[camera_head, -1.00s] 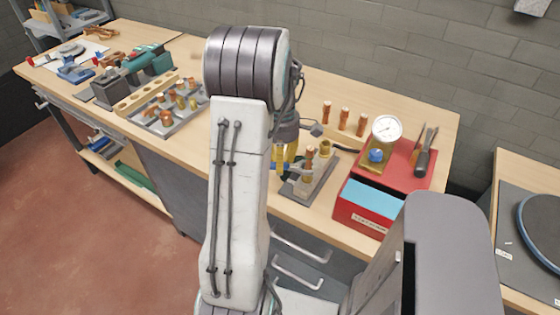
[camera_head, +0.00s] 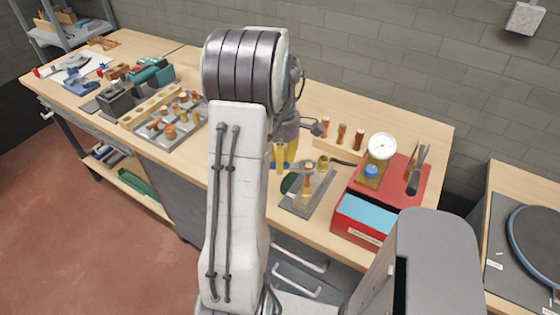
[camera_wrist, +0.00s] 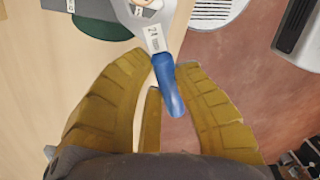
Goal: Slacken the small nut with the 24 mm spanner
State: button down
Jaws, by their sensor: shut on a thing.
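My gripper (camera_head: 284,158) has yellow fingers and is partly hidden behind my arm in the head view. The wrist view shows the fingers (camera_wrist: 160,95) closed around the blue handle of a grey spanner (camera_wrist: 172,90). A white label on its shank seems to read 24. The spanner's head is cut by the top edge of the wrist view. In the head view, a grey fixture plate (camera_head: 296,205) carries an upright copper and brass fitting (camera_head: 308,180) and a brass piece (camera_head: 323,163), just right of my gripper. I cannot tell which is the small nut.
A red box (camera_head: 358,222) with a pressure gauge (camera_head: 382,147) stands right of the plate. Copper fittings on a wooden block (camera_head: 341,134) stand behind. A tray of fittings (camera_head: 170,128) lies left of my arm.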

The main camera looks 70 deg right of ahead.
jog(key=shift+r+p, duration=1.6)
jog(key=shift+r, duration=0.65)
jog(key=shift+f, duration=0.1)
